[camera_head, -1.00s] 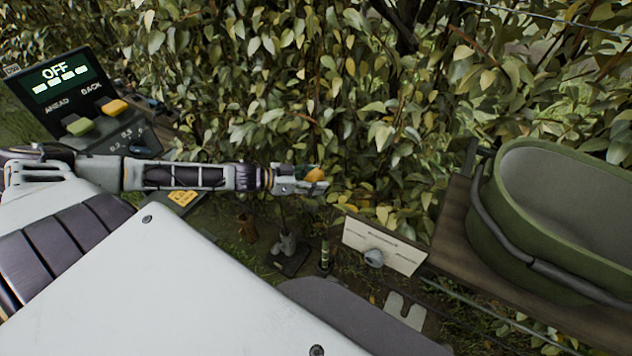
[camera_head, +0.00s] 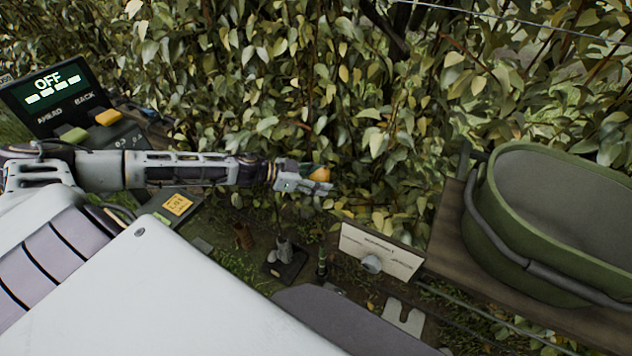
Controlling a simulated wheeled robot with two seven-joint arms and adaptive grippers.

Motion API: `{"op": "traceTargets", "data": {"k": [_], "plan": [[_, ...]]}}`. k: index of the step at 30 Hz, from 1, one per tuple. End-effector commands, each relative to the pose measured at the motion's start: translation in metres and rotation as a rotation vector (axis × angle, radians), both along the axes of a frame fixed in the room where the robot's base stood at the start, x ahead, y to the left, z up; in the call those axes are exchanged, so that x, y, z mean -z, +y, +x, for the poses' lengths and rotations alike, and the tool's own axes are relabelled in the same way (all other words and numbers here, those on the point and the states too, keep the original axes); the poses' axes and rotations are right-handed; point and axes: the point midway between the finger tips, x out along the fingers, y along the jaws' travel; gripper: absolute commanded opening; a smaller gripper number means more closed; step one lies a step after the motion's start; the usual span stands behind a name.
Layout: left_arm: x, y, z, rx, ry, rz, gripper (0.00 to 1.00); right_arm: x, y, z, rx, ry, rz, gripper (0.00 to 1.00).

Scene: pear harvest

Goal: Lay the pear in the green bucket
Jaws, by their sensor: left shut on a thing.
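The pear (camera_head: 320,173) is a small orange-yellow shape at the tip of my left gripper (camera_head: 313,181), in front of the hedge near the middle of the picture. My left gripper is shut on it, and the fingers hide part of it. The green bucket (camera_head: 483,215) stands on a wooden shelf at the right, well apart from the gripper. Its mouth is open upward, the visible inside is grey and bare, and its dark handle hangs down the near side. My right gripper is not in view.
The wooden shelf (camera_head: 446,230) carries the bucket. A white sign plate (camera_head: 381,250) with a grey knob is mounted left of it. A control panel (camera_head: 60,93) reading OFF stands at the left. Dense foliage (camera_head: 330,90) fills the back, and a wire crosses the top right.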

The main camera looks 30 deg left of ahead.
Motion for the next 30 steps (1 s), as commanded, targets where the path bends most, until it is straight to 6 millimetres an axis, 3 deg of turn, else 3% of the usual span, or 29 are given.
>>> {"op": "traceTargets", "data": {"k": [30], "plan": [[-0.043, -0.035, 0.021, 0.175, 0.028, 0.042, 0.26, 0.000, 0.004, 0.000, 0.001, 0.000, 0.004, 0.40]]}}
